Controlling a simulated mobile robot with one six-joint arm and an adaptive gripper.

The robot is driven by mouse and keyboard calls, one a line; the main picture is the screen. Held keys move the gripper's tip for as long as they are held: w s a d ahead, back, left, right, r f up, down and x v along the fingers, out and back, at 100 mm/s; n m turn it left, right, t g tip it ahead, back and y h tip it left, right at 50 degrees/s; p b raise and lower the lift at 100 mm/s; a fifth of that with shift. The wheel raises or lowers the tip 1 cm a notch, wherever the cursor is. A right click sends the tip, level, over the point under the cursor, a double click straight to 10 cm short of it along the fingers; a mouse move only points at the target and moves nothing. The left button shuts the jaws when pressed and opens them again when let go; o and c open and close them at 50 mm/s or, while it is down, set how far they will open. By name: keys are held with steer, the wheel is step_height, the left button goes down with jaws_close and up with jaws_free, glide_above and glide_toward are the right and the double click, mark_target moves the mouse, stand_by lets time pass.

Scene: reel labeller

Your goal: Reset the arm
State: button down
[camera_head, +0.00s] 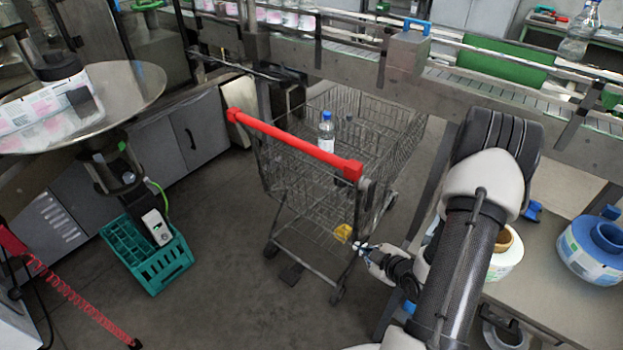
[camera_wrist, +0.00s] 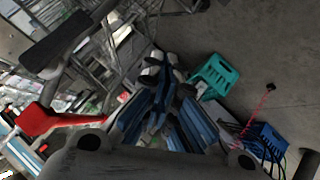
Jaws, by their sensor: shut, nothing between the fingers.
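My arm comes in from the lower right of the head view, bent at the elbow. My gripper (camera_head: 360,248) is low beside the right side of the shopping cart, near its lower frame. In the wrist view my gripper (camera_wrist: 160,68) shows its fingers together, with nothing between them. The cart's wire basket and red handle are close to it. I cannot tell whether the gripper touches the cart. A yellow item (camera_head: 343,232) shows just beyond the fingertips.
The shopping cart (camera_head: 295,145) holds a bottle (camera_head: 326,132). A conveyor (camera_head: 480,85) runs along the back. A teal crate (camera_head: 150,262) stands on the floor at left. A bench (camera_head: 560,300) with label reels (camera_head: 592,248) is at right. The front middle floor is clear.

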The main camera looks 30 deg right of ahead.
steer(key=shift+r, duration=0.1)
steer(key=w+a+r+m+g+h, duration=0.1)
steer(key=w+a+r+m+g, duration=0.15)
steer(key=r, duration=0.75)
steer(key=w+a+r+m+g+h, duration=0.15)
steer(key=a+r, duration=0.25)
steer(key=r, duration=0.6)
steer(key=s+a+r+m+g+y, duration=0.1)
steer(key=s+a+r, duration=0.5)
steer(key=s+a, duration=0.3)
steer(key=s+a+r+m+y, duration=0.2)
steer(key=s+a+r, duration=0.3)
steer(key=s+a, duration=0.3)
steer(key=shift+s+a+r+g, duration=0.35)
steer(key=shift+a+r+g, duration=0.05)
steer(key=shift+a, duration=0.8)
steer(key=shift+y, duration=0.25)
